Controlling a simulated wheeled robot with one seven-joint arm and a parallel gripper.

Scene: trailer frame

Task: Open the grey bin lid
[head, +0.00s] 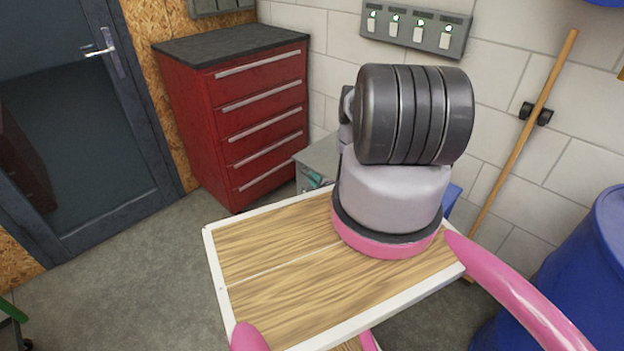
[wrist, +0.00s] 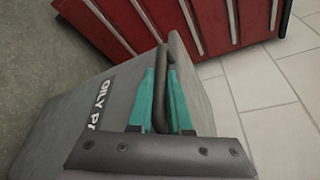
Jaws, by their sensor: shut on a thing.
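The grey bin (head: 311,157) stands behind my arm in the head view, right of the red cabinet, and most of it is hidden. In the wrist view the grey bin (wrist: 65,115) shows a face with white lettering, partly cut off. A dark bent handle (wrist: 162,82) runs along it. My gripper (wrist: 164,100) has teal fingers on both sides of the handle and is shut on it. In the head view only a bit of teal shows at the bin. The lid looks down in the head view, but a small gap cannot be ruled out.
A red drawer cabinet (head: 250,115) stands close to the bin on the left. A blue barrel (head: 590,265) is at the right, and a wooden pole (head: 527,130) leans on the wall. A dark door (head: 75,120) is at the far left. Open floor (head: 110,270) lies before it.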

